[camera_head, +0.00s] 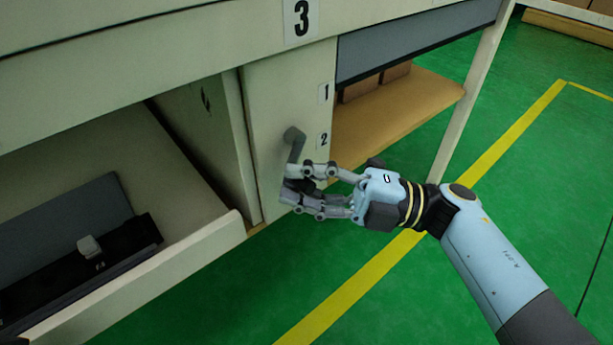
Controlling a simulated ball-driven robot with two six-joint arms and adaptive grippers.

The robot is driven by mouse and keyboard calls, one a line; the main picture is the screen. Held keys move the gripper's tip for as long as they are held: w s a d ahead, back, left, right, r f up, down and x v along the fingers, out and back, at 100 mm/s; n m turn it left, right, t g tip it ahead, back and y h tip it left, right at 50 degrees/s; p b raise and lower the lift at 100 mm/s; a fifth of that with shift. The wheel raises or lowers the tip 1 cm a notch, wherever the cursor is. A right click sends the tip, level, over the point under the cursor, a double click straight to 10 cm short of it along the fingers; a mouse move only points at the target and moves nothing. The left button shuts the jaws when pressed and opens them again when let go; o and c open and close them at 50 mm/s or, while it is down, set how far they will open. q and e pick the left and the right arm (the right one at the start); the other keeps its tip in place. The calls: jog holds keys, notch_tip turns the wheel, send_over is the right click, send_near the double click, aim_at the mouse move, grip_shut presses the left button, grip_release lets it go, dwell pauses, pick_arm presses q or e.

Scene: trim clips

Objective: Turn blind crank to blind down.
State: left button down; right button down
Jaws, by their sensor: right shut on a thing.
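The blind crank (295,145) is a dark grey arm on the cream panel, with its round hub at the top and its lower end between my fingers. My right gripper (290,184) is shut on the crank's lower end, which the fingers partly hide. The grey blind (415,38) hangs at the top of the opening to the right of the panel. Its lower edge is above the shelf, so the opening below it is uncovered. My left gripper is not in view.
Brown boxes (376,85) stand on the tan shelf (400,115). An open bay (120,170) at left holds a dark device (85,268). Green floor is clear at lower right.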

jog(key=shift+s+a+r+m+t+y, duration=0.1)
jog(key=shift+a+r+m+t+y, duration=0.15)
jog(key=shift+m, duration=0.2)
jog(key=shift+r+m+t+y, duration=0.1)
jog(key=shift+m+t+y, duration=0.05)
jog(key=shift+m+y, duration=0.25)
jog(key=c, duration=1.2)
grip_release()
jog(key=shift+s+d+f, duration=0.1)
jog(key=shift+d+f, duration=0.1)
jog(key=shift+d, duration=0.05)
jog(key=v, duration=1.1)
jog(key=shift+d, duration=0.2)
